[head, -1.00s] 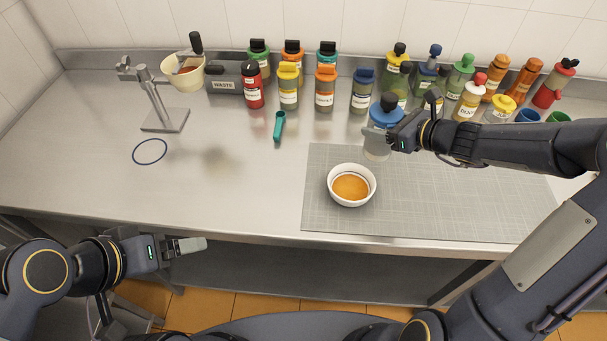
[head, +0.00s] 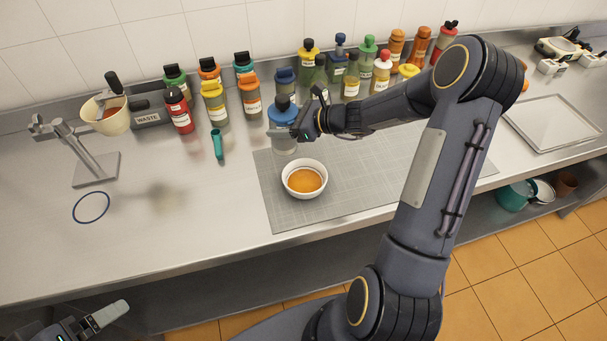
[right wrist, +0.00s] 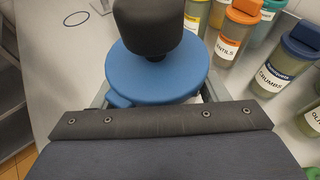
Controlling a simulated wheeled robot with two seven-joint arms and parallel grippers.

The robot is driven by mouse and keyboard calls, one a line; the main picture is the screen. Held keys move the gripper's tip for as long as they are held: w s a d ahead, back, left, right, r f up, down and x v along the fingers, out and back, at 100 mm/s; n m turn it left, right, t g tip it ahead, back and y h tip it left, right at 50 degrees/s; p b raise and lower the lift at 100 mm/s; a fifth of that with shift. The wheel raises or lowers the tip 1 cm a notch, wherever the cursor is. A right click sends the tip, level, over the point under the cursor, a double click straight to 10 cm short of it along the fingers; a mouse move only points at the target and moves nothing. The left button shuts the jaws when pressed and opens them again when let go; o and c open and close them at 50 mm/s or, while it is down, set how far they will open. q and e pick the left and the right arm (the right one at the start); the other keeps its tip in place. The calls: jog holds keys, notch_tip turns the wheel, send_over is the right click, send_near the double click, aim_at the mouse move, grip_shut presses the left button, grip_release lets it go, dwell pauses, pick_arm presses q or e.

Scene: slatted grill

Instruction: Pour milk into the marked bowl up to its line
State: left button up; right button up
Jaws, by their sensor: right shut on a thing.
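The white bowl (head: 304,179) stands upright on the grey mat with orange-brown contents inside; I cannot make out a fill line clearly. A clear container with a blue lid (head: 283,112) stands behind the bowl, and its label is hidden. My right gripper (head: 294,132) is shut on this container, reaching it from the right. In the right wrist view the blue lid (right wrist: 160,72) with a dark knob on top sits between the fingers. My left gripper (head: 105,316) is at the bottom left, in front of the counter, away from everything; its jaw gap is not clear.
Labelled bottles and jars, such as a red bottle (head: 179,112) and an orange-lidded jar (head: 250,96), line the back. A teal scoop (head: 217,144), a waste box (head: 150,118), a metal stand (head: 97,168) and a blue ring (head: 91,207) are left. The left front counter is clear.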

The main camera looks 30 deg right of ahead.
jog(key=shift+s+d+f+n+t+y, duration=0.15)
jog(key=shift+s+f+t, duration=0.2)
jog(key=shift+f, duration=0.2)
jog(key=shift+s+f+n+t+y, duration=0.15)
jog(key=shift+s+f+t, duration=0.1)
jog(key=shift+f+t, duration=0.25)
jog(key=shift+s, duration=0.15)
jog(key=shift+s+f+n+t+y+b, duration=0.1)
jog(key=shift+s+n+t+y+b, duration=0.15)
jog(key=shift+b, duration=0.35)
jog(key=s+n+t+y+b, duration=0.1)
jog(key=s+b, duration=0.1)
jog(key=b, duration=0.4)
jog(key=s+f+n+t+y+b, duration=0.1)
jog(key=n+t+y+b, duration=0.1)
jog(key=b, duration=0.4)
jog(key=shift+s+d+f+n+t, duration=0.1)
jog(key=shift+s+n+t, duration=0.2)
jog(key=shift+s, duration=0.1)
jog(key=shift+s+r+n+y, duration=0.15)
jog(key=shift+r+n+y, duration=0.2)
jog(key=shift+r, duration=0.5)
